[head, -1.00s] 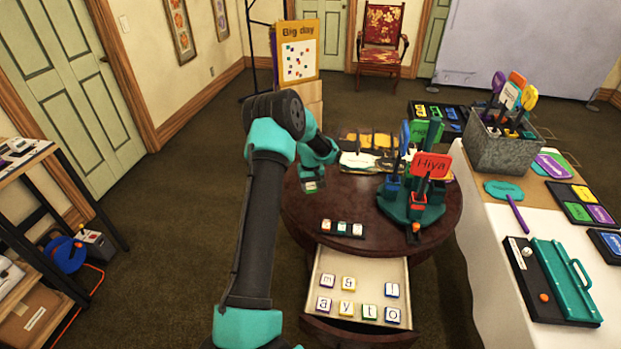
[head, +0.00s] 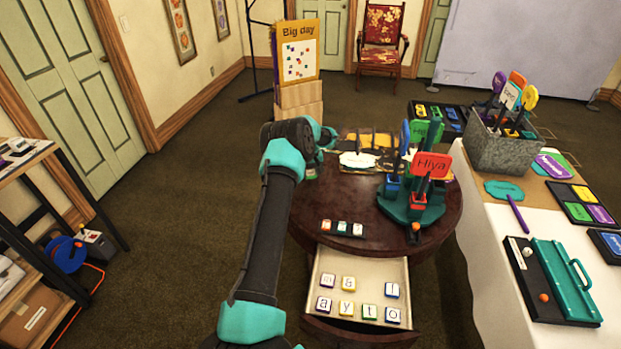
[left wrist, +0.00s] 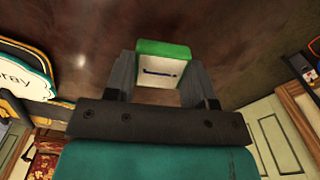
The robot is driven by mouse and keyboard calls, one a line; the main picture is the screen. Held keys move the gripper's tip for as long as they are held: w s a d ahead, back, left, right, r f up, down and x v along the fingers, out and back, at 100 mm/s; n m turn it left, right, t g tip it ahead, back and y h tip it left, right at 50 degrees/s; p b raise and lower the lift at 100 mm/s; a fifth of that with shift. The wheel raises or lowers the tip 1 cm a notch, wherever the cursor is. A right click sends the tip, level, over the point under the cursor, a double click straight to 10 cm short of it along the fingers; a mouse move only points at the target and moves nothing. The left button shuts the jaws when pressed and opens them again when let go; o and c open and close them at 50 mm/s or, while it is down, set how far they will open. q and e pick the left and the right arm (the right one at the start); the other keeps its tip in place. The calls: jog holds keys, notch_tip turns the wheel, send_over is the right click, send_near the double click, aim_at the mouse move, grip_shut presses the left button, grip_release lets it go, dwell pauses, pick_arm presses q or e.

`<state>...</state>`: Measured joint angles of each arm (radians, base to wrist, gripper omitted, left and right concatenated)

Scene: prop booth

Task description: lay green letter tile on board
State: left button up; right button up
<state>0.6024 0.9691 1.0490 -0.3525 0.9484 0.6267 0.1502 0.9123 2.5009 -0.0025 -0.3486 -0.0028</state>
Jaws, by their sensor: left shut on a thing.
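My left gripper (head: 312,168) is over the left rim of the round table. In the left wrist view it (left wrist: 163,85) is shut on a green letter tile (left wrist: 160,62), held by its sides between the two fingers. The tile has a green edge and a white face with a dark mark I cannot read. A standing board marked "Big day" (head: 299,35), with small coloured squares, is behind the table on stacked blocks. A small dark strip (head: 342,235) with several small tiles lies on the table. My right gripper is not in view.
The round table (head: 325,197) carries a teal stand (head: 420,212) with upright signs at right and flat cards at the back. Its open drawer (head: 340,265) holds several letter tiles. Bare tabletop lies left of the stand.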

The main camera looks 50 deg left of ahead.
aim_at(311, 172)
pick_arm(q)
jog(key=shift+w+a+f, duration=0.15)
jog(key=shift+f, duration=1.6)
jog(key=shift+f, duration=0.15)
jog(key=o, duration=0.9)
notch_tip(311, 172, up, 12)
jog(key=shift+r, duration=0.15)
jog(key=shift+o, duration=0.3)
